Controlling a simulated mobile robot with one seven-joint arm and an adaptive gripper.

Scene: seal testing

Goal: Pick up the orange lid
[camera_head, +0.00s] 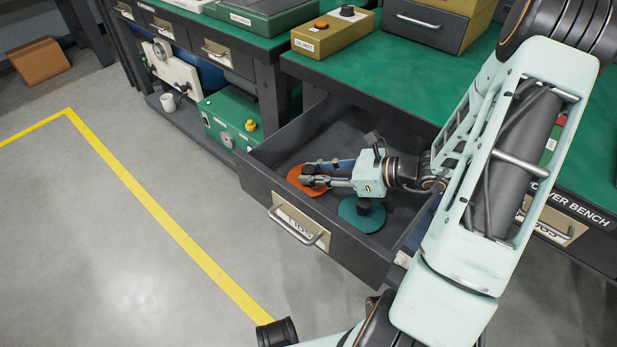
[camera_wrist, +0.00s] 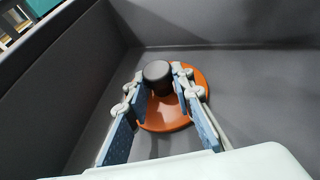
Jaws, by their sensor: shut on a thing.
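The orange lid (camera_head: 300,184) lies in the open drawer (camera_head: 262,184), near its left front part. In the wrist view the orange lid (camera_wrist: 168,122) is a round disc with a black knob (camera_wrist: 158,76) on top. My gripper (camera_head: 312,174) reaches into the drawer from the right. In the wrist view my gripper (camera_wrist: 160,84) has one finger on each side of the black knob and is shut on it. The lid appears to rest on the drawer floor. A teal lid (camera_head: 350,222) with a dark knob lies to the right, partly under my gripper.
The drawer walls stand close around the lids. Green benches (camera_head: 390,85) are behind, with a yellow box (camera_head: 333,33) on top. A green machine (camera_head: 232,118) sits on a low shelf at left. Grey floor with a yellow line (camera_head: 150,200) is clear at left.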

